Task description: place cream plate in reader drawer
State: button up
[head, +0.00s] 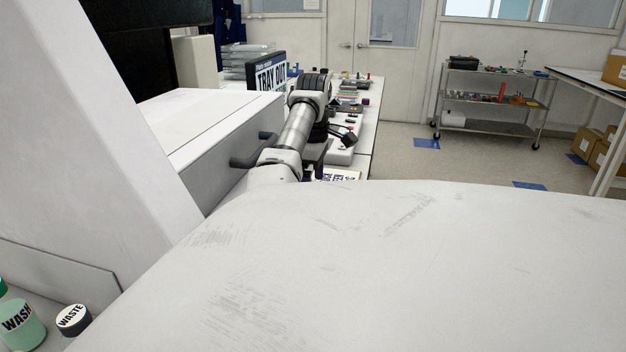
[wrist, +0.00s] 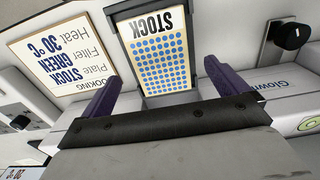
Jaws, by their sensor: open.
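In the wrist view my gripper (wrist: 160,78) is open, its two purple fingers spread apart with nothing between them. Beyond the fingertips is a cream rectangle with rows of blue dots, marked STOCK (wrist: 158,58), set in a dark frame (wrist: 122,40). It looks like the cream plate, but I cannot tell its depth. In the head view my arm reaches over the bench and hides most of what lies below it. I cannot make out a reader drawer for certain in either view.
A card (wrist: 62,58) reading STOCK GREEN 30 °C lies left of the frame. A black knob (wrist: 290,35) is at the right. In the head view a TRAY OUT sign (head: 268,75) stands behind a white cabinet (head: 215,130). WASH (head: 20,322) and WASTE (head: 73,320) containers are at lower left.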

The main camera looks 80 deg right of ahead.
notch_tip(320, 180, up, 7)
jog(key=p, duration=0.6)
jog(key=shift+r, duration=0.15)
jog(key=shift+s, duration=0.1)
dwell(1.2)
